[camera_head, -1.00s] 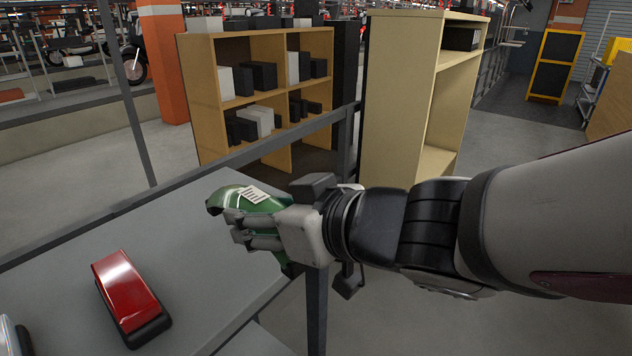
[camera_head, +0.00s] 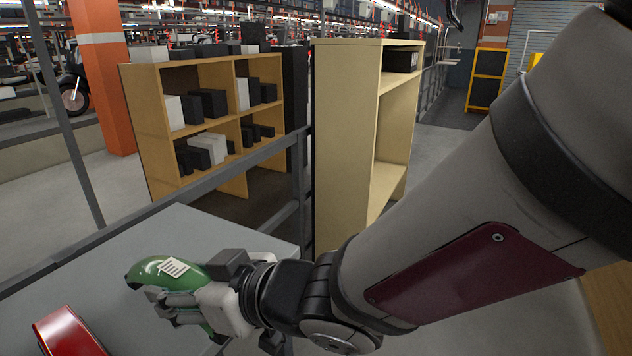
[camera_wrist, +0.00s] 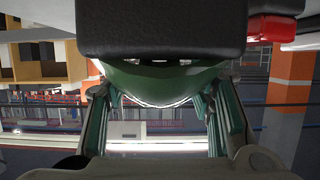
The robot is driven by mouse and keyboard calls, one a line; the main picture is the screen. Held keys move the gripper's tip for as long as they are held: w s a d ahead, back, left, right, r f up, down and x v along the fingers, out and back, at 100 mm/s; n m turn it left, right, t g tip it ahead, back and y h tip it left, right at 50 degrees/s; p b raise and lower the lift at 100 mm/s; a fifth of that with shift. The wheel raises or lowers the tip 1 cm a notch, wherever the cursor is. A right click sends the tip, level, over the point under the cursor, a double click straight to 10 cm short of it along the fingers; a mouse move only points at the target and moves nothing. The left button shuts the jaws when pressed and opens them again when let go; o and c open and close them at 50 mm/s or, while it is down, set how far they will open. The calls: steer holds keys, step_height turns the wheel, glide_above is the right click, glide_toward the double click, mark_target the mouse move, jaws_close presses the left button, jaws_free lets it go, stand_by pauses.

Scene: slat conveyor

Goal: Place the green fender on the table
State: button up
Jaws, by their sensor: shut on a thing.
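The green fender (camera_head: 150,271) with a white label is held in my gripper (camera_head: 176,305), over the right part of the grey table (camera_head: 190,230). My gripper is shut on it, and the fingers wrap its near side. Whether the fender touches the table is hard to tell. In the wrist view, the green fender (camera_wrist: 160,82) sits between the two fingers, its upper part hidden behind a dark block.
A red fender-like part (camera_head: 66,335) lies on the table at lower left. A metal rail (camera_head: 215,173) runs along the table's far side. Wooden shelves (camera_head: 205,60) with boxes and a tall beige cabinet (camera_head: 345,150) stand behind. The table's middle is clear.

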steer(key=shift+w+a+p, duration=0.3)
steer(key=shift+a+p, duration=0.05)
steer(key=shift+p, duration=0.55)
steer(key=w+a, duration=0.2)
steer(key=w+a+f+b, duration=0.1)
steer(key=w+a, duration=0.1)
steer(key=w, duration=0.1)
steer(key=w+a, duration=0.3)
steer(key=shift+w+f+b, duration=0.2)
steer(key=shift+f+b, duration=0.05)
steer(key=shift+b, duration=0.15)
steer(key=shift+f+b, duration=0.7)
steer(key=shift+f, duration=1)
steer(key=shift+f, duration=0.15)
steer(key=o, duration=1.4)
steer(key=shift+o, duration=0.2)
